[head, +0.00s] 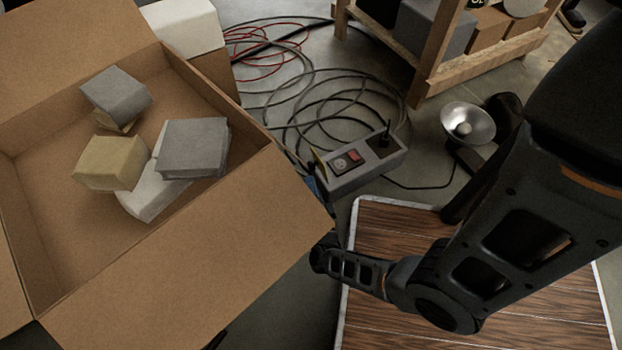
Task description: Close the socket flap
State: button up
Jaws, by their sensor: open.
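A grey socket box (365,165) lies on the floor right of the carton, tilted in the picture. A small bluish part shows at the box's left end, partly behind the carton. My arm comes in from the right, and its slim forearm reaches left to just below the socket box. My gripper is not visible; the arm's far end passes behind the carton's flap.
A large open carton (90,232) with several grey, tan and white blocks fills the left; its flap (215,245) reaches near my forearm. Coiled cables (300,100) lie behind the socket box. A metal lamp (467,124), wooden shelf (432,75) and pale-edged wooden tabletop (385,225) are at right.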

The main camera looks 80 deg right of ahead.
aim_at(312, 170)
jog(key=x, duration=0.2)
jog(key=b+x, duration=0.1)
jog(key=x, duration=0.5)
jog(key=shift+s+d+f+b, duration=0.25)
jog(key=shift+s+f+b, duration=0.05)
jog(key=shift+f+b, duration=0.1)
grip_shut()
dwell(0.3)
